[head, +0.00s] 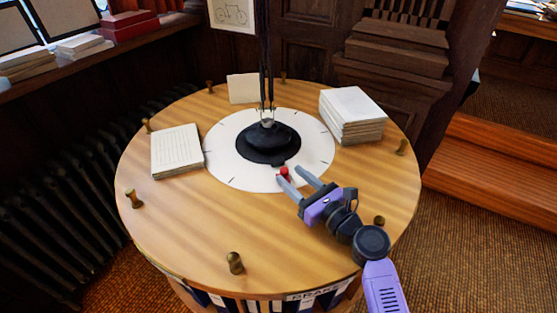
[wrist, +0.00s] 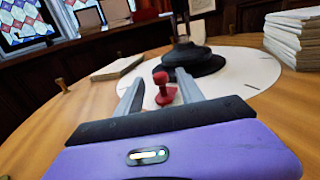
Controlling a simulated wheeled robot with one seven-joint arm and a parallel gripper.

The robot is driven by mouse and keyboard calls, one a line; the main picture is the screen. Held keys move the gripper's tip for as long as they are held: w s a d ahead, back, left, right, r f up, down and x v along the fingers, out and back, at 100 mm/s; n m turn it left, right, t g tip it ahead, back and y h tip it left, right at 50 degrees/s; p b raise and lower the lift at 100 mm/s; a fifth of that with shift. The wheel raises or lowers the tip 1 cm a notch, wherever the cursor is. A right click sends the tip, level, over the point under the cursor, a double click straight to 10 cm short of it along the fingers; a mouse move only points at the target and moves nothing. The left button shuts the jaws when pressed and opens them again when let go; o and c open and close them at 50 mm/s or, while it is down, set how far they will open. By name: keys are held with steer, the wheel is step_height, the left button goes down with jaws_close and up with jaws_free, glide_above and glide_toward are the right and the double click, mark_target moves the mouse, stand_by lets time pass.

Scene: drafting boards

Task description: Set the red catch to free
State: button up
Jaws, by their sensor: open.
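The red catch (head: 284,172) is a small red knob near the front edge of the white dial on the round wooden table. In the wrist view the red catch (wrist: 161,86) stands up on a short stem with a wider red foot. My gripper (head: 289,174) is open, and its two grey fingers point at the catch. In the wrist view my gripper (wrist: 158,88) has one finger on each side of the catch, with gaps visible. I cannot tell whether either finger touches it. No readable marking for free shows.
A black base (head: 267,144) stands on the white dial (head: 222,165). A paper stack (head: 352,115) lies at right and a pad (head: 177,151) at left. Wooden pegs, such as one in front (head: 235,262), ring the table (head: 190,225). The front tabletop is mostly clear.

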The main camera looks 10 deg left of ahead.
steer(key=b+x, duration=0.1)
steer(key=x, duration=0.6)
jaws_close()
stand_by(1.4)
